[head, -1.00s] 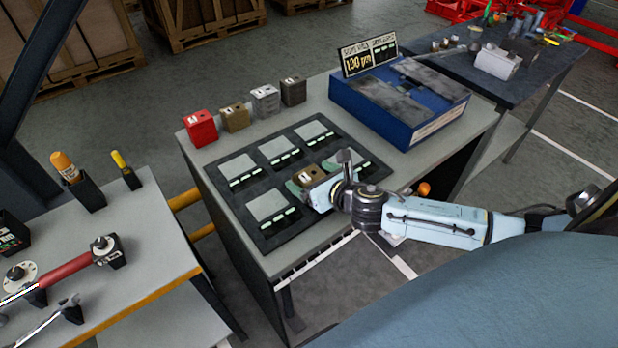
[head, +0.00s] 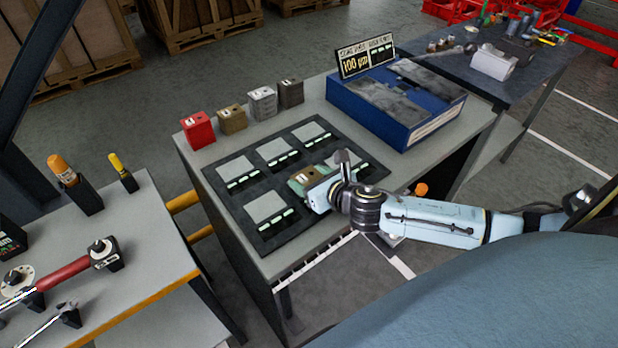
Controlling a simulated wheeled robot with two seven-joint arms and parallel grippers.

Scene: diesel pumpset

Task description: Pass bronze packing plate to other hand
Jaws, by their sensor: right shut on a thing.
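A small brown-bronze block, which I take to be the bronze packing plate (head: 302,179), is at the front middle of the black tray (head: 240,199). My right gripper (head: 306,181), its arm coming in from the right, is shut on it with green-tipped fingers at its sides. The gripper body hides part of the block and the tray cell below it, so I cannot tell whether the block is clear of the tray. My left gripper is not in view.
Red (head: 198,130), brown (head: 232,119), grey (head: 263,103) and dark (head: 290,93) blocks stand along the bench's back-left edge. A blue box (head: 395,100) with a sign (head: 367,58) stands behind the tray. A tool bench (head: 130,235) is at the left, across a gap.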

